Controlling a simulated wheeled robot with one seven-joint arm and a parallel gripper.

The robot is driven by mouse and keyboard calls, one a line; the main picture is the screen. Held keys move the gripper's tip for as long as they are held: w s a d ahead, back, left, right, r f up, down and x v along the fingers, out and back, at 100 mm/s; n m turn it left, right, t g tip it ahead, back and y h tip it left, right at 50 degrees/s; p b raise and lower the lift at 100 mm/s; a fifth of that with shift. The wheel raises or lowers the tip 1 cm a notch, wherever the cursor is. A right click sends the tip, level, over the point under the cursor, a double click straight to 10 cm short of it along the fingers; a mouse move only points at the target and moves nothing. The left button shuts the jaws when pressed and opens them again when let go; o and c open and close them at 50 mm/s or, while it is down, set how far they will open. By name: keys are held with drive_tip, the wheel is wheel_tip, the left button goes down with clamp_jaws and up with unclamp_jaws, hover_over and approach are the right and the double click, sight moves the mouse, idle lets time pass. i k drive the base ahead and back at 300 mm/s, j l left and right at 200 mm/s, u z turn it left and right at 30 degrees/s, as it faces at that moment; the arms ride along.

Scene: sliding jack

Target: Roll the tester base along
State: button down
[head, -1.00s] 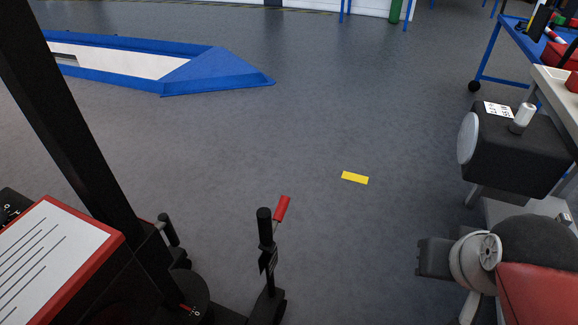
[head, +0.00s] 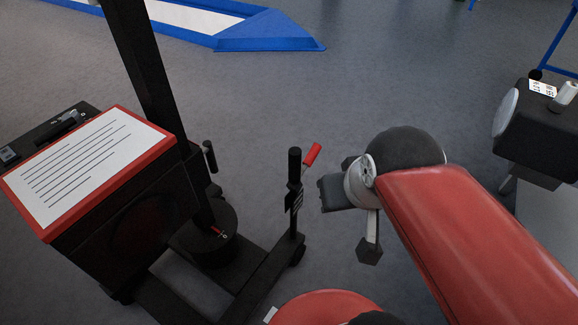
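The tester base (head: 267,272) is a low black frame on small wheels at the lower left. It carries a tall black column (head: 150,75) and a black box (head: 130,235) with a red-rimmed, white printed top. A short black post (head: 294,200) with a red-gripped lever (head: 312,154) stands upright at the base's right side. My gripper (head: 340,192), black at the end of my red and grey arm, is just right of the post in the picture, with a gap of floor showing between. I see nothing held, but its finger opening cannot be made out.
A blue-edged platform with a sloped end (head: 268,32) lies on the floor at the back. A dark machine with a round pale face (head: 540,130) stands at the right. A blue-legged stand (head: 557,45) is at the upper right. Grey floor (head: 400,85) is clear in the middle.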

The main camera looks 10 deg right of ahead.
sight(244, 270)
drive_tip(key=u, duration=0.7)
drive_tip(key=i+l+u, duration=0.1)
drive_tip(key=l+u, duration=0.3)
drive_tip(key=i+l+u, duration=0.1)
drive_tip(key=l+u, duration=0.75)
drive_tip(key=l, duration=0.6)
drive_tip(key=k+l+u, duration=0.1)
drive_tip(key=l, duration=0.5)
drive_tip(key=k+j+u, duration=0.1)
drive_tip(key=k+j, duration=0.1)
drive_tip(key=k, duration=0.05)
